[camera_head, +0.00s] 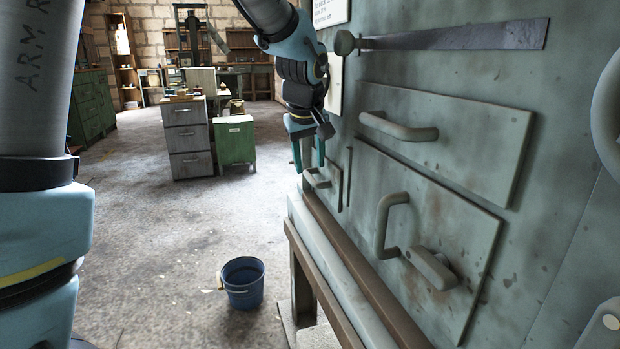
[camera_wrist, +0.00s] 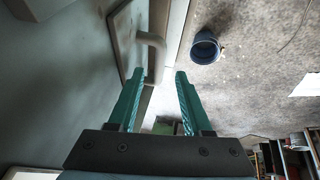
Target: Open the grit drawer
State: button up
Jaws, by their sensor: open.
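A small panel with a bar handle (camera_head: 316,181) sits at the far end of the grey-green machine wall; no label marks it as the grit drawer. My gripper (camera_head: 308,165) is open, pointing down just above this handle. In the wrist view my gripper (camera_wrist: 160,75) has its green fingers apart with nothing between the pads. A pale bar handle (camera_wrist: 154,44) stands out from a panel beyond the left fingertip; I cannot tell whether they touch. Nearer on the wall are a wide upper panel with a bar handle (camera_head: 398,127) and a lower panel with an upright handle (camera_head: 382,225).
A latch-like grip (camera_head: 432,268) is on the lower panel. A brown rail (camera_head: 350,275) and ledge run below the panels. A blue bucket (camera_head: 243,284) stands on the floor. A grey drawer cabinet (camera_head: 186,140) and green cabinet (camera_head: 235,142) stand behind; the floor between is open.

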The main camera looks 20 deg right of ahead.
aim_at(311, 177)
jog(key=shift+b+x, duration=0.35)
jog(key=shift+x, duration=1.5)
jog(key=shift+c, duration=0.4)
grip_shut()
